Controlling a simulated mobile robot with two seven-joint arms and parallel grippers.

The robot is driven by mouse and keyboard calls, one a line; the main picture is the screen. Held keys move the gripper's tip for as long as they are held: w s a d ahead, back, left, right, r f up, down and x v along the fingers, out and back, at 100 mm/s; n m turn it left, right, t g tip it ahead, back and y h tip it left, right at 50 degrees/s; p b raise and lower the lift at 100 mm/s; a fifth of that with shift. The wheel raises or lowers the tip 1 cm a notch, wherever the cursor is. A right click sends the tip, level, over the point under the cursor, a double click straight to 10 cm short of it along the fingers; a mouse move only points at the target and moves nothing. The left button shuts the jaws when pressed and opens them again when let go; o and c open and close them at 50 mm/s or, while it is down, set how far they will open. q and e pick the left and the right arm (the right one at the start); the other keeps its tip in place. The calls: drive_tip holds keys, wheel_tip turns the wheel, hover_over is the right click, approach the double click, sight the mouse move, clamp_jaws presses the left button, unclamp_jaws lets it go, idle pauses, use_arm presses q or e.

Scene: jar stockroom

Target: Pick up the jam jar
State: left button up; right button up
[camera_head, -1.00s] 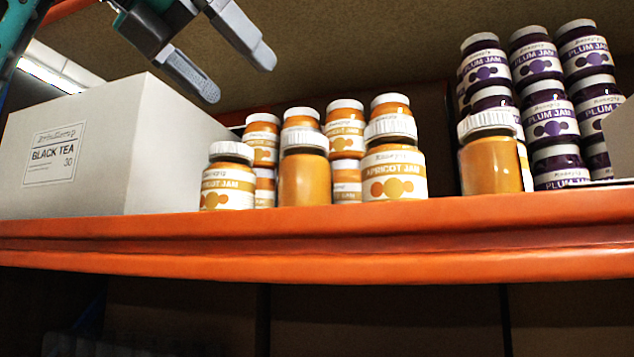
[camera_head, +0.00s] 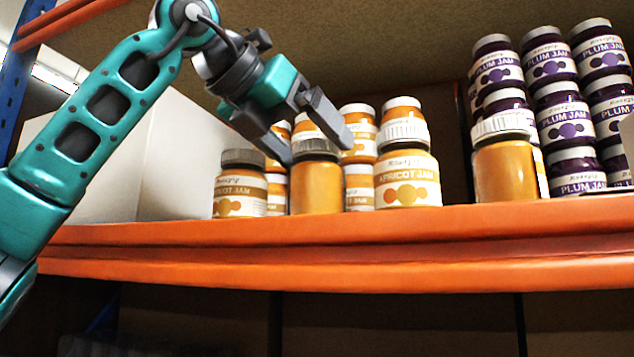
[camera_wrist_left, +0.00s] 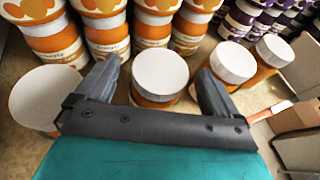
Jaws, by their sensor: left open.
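Several orange apricot jam jars with white lids stand on the orange-edged shelf. My left gripper (camera_head: 318,150) is open, its fingers pointing down on either side of the lid of one front-row jam jar (camera_head: 317,187). In the left wrist view the gripper (camera_wrist_left: 158,72) has this jar's white lid (camera_wrist_left: 160,73) between its fingers, with visible gaps. Another front jar (camera_head: 240,192) stands close on the left, and a labelled one (camera_head: 408,183) close on the right. My right gripper is in neither view.
More apricot jars (camera_head: 362,187) are stacked behind. A lone front jar (camera_head: 506,172) and stacked plum jam jars (camera_head: 568,124) stand to the right. A white box (camera_head: 175,160) is at left, behind my arm. The orange shelf edge (camera_head: 400,236) runs along the front.

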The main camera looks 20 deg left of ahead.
use_arm(q)
drive_tip(key=shift+s, duration=0.15)
drive_tip(key=shift+c, duration=0.4)
clamp_jaws()
drive_tip(key=shift+r, duration=0.15)
idle(0.3)
